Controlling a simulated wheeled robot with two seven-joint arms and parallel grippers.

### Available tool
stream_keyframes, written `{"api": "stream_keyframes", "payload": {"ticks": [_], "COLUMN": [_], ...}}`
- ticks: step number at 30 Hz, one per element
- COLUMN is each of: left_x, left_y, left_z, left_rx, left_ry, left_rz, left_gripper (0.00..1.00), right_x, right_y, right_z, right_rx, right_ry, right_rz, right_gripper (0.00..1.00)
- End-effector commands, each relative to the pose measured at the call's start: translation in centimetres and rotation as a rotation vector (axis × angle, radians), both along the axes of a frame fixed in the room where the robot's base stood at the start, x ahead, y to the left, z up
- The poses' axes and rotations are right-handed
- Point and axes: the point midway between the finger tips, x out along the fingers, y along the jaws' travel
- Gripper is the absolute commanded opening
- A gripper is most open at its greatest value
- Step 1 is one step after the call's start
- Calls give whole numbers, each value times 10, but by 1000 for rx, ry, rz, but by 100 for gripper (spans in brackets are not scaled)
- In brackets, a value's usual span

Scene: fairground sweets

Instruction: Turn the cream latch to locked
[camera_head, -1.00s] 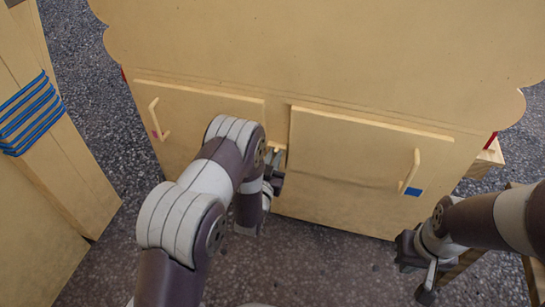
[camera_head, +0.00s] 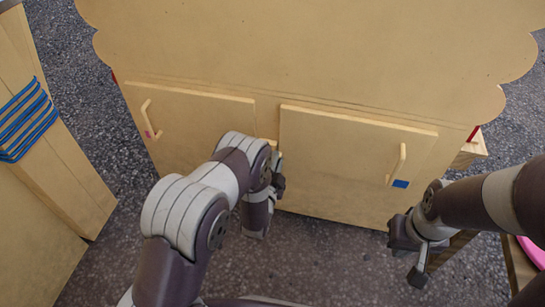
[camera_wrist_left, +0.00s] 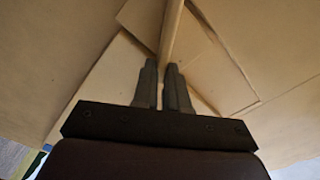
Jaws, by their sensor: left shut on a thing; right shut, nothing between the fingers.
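The cream latch (camera_head: 269,143) shows as a small pale piece between two cabinet doors, mostly hidden behind my left arm in the head view. In the left wrist view the pale bar of the latch (camera_wrist_left: 172,35) runs up from between the fingertips. My left gripper (camera_wrist_left: 163,68) is shut on it; the gripper (camera_head: 277,163) is partly hidden by its own arm in the head view. Which way the latch is turned I cannot tell. My right gripper (camera_head: 418,276) is shut and empty, low at the right, apart from the cabinet.
The left door (camera_head: 195,115) has a pale handle (camera_head: 149,119). The right door (camera_head: 340,150) has a handle (camera_head: 397,164) and a blue square (camera_head: 401,184). A wooden piece with blue bands (camera_head: 24,120) stands left. A pink thing (camera_head: 532,252) shows at the right edge. Grey floor (camera_head: 320,255) is clear in front.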

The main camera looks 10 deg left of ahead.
Motion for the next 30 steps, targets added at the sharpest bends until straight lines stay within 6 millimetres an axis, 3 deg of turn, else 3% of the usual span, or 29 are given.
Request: {"api": "stream_keyframes", "payload": {"ticks": [15, 30], "left_x": [-1, -1], "left_y": [-6, -7], "left_z": [-17, -24], "left_rx": [429, 598], "left_ry": [-12, -17], "left_rz": [0, -1], "left_gripper": [0, 0], "right_x": [0, 0], "right_y": [0, 0], "right_z": [8, 9], "right_rx": [0, 0], "right_ry": [0, 0], "right_rz": [0, 0], "right_gripper": [0, 0]}}
